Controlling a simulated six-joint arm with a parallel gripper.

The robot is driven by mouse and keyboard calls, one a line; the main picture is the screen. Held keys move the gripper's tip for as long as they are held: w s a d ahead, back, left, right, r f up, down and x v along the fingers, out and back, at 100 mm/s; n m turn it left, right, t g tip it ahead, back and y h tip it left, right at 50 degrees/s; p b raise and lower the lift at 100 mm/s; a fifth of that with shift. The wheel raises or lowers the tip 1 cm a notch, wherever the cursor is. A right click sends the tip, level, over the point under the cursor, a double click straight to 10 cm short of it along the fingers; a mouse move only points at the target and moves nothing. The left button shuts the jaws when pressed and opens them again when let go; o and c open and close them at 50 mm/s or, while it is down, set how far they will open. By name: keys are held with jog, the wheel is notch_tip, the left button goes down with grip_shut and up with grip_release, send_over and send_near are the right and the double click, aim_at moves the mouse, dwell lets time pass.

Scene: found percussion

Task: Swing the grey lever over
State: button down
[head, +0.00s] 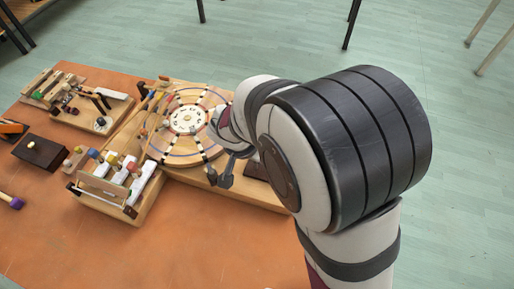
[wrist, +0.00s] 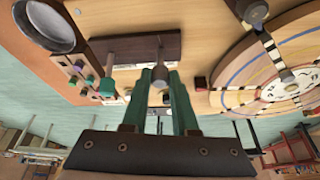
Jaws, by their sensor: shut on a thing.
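In the wrist view, my gripper (wrist: 160,75) has two green fingers closed around the grey lever (wrist: 158,81). The lever's rounded grey end shows between the fingertips. A thin shaft joins it to a dark brown block (wrist: 130,46) on the pale wooden board. The fingers hide part of the lever. In the head view, my arm covers much of the right side, and my gripper (head: 222,176) is small at the board's right part. The lever cannot be made out clearly there.
A large wooden wheel with coloured rings (head: 190,121) lies close beside my gripper. A metal bowl (wrist: 50,25) and a peg with a green tip (wrist: 107,84) show in the wrist view. A rack of coloured knobs (head: 115,180) stands at left. The orange table's front is mostly clear.

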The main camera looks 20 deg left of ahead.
jog(key=shift+s+f+t, duration=0.15)
jog(key=shift+s+t, duration=0.45)
jog(key=shift+t, duration=0.35)
jog(key=shift+s+f+t, duration=0.15)
jog(key=shift+s+t, duration=0.45)
jog(key=shift+t, duration=0.35)
jog(key=c, duration=0.7)
grip_release()
jog(key=v, duration=1.5)
jog(key=shift+s+r, duration=0.25)
jog(key=shift+s, duration=0.05)
